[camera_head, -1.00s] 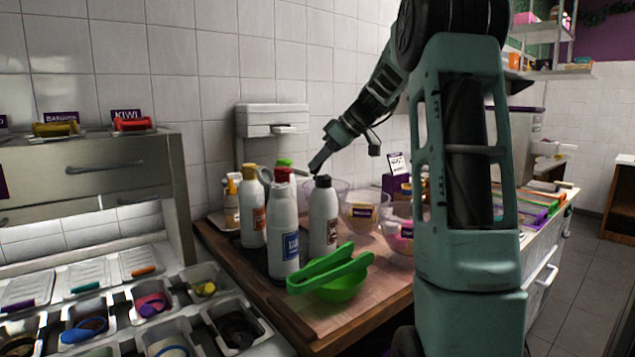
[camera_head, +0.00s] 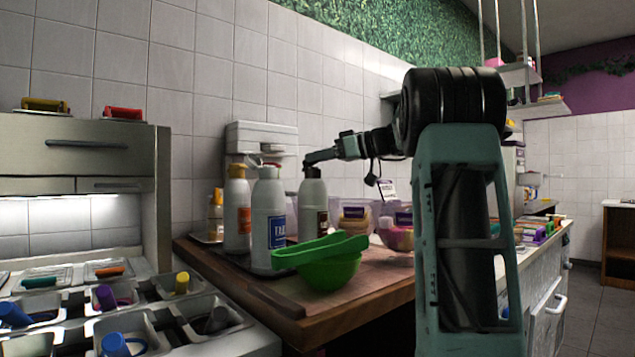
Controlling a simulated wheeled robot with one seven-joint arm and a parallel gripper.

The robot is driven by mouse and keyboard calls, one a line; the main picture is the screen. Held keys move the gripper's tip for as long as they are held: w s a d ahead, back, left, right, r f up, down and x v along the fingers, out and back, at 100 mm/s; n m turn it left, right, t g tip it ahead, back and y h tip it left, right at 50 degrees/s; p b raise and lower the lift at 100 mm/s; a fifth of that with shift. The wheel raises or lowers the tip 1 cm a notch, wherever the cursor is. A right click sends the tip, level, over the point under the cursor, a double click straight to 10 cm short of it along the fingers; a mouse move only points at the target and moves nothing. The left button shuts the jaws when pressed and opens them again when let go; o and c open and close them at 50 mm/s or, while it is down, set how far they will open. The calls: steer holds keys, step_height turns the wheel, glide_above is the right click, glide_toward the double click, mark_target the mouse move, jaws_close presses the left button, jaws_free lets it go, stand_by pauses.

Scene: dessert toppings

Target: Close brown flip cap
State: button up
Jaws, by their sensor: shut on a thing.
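The bottle with the dark brown cap (camera_head: 312,172) is white with a dark label (camera_head: 313,222). It stands upright on the wooden counter, behind the green bowl. My gripper (camera_head: 311,163) reaches in from the right and is shut at the top of this cap, touching it as far as I can see. The gripper is small and dark here, so its fingers and the cap's lid are hard to tell apart.
Clear tubs (camera_head: 397,235) stand to the right on the counter (camera_head: 290,305).

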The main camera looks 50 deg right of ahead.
steer(key=shift+s+d+f+t+y+b, duration=0.15)
steer(key=shift+f+t+b, duration=0.25)
steer(key=shift+b, duration=0.85)
steer(key=shift+s+a+f+t+y+b, duration=0.1)
steer(key=shift+f+t+b, duration=0.25)
steer(key=shift+b, duration=0.9)
steer(key=shift+s+d+f+t+y+b, duration=0.15)
steer(key=shift+f+t+b, duration=0.25)
steer(key=shift+b, duration=0.85)
steer(key=shift+a+r+t+b, duration=0.1)
steer(key=shift+t+b, duration=0.35)
steer(key=shift+b, duration=0.45)
steer(key=shift+r+t+b, duration=0.1)
steer(key=shift+t+b, duration=0.2)
steer(key=shift+b, duration=0.4)
steer(key=o, duration=1)
steer(key=shift+r, duration=0.1)
step_height(320, 180, up, 10)
steer(key=p, duration=0.4)
